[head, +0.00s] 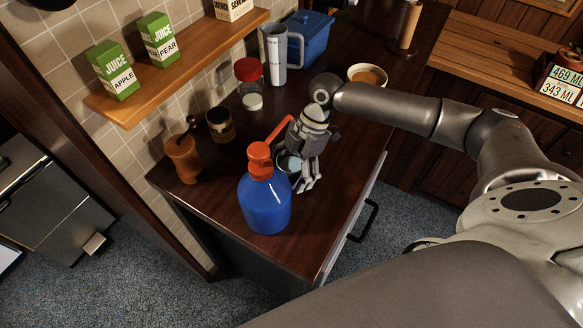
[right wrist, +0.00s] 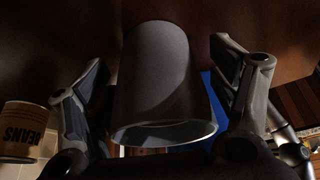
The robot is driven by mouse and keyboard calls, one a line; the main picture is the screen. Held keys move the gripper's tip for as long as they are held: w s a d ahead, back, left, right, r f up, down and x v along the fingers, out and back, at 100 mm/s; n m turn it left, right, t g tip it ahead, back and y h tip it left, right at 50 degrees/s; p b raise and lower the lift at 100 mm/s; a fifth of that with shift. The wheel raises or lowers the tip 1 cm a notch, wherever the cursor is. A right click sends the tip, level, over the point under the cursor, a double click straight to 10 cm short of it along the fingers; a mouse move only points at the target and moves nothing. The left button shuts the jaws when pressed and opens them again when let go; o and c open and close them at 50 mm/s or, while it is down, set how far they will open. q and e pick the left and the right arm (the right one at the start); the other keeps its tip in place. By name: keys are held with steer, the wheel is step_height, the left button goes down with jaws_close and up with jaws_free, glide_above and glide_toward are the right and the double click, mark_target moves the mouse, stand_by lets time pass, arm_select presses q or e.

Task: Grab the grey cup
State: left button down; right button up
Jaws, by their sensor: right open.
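The grey cup (head: 289,164) stands on the dark counter, just behind the blue bottle (head: 264,203). My right gripper and the bottle partly hide it in the head view. In the right wrist view the cup (right wrist: 160,75) fills the middle, with its open rim toward the camera. My right gripper (head: 308,184) is open, pointing down at the cup's right side in the head view. In the right wrist view its fingers (right wrist: 165,95) lie on either side of the cup. Contact cannot be told. My left gripper is not in view.
The orange-capped blue bottle is close to the cup. A wooden grinder (head: 183,158), a jar (head: 220,125), a red-lidded jar (head: 249,77), a grey jug (head: 273,55) and a bowl (head: 367,75) stand around. A can marked BEANS (right wrist: 22,130) shows in the right wrist view.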

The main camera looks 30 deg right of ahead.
steer(key=shift+f, duration=0.25)
steer(key=c, duration=1.1)
steer(key=shift+r, duration=0.15)
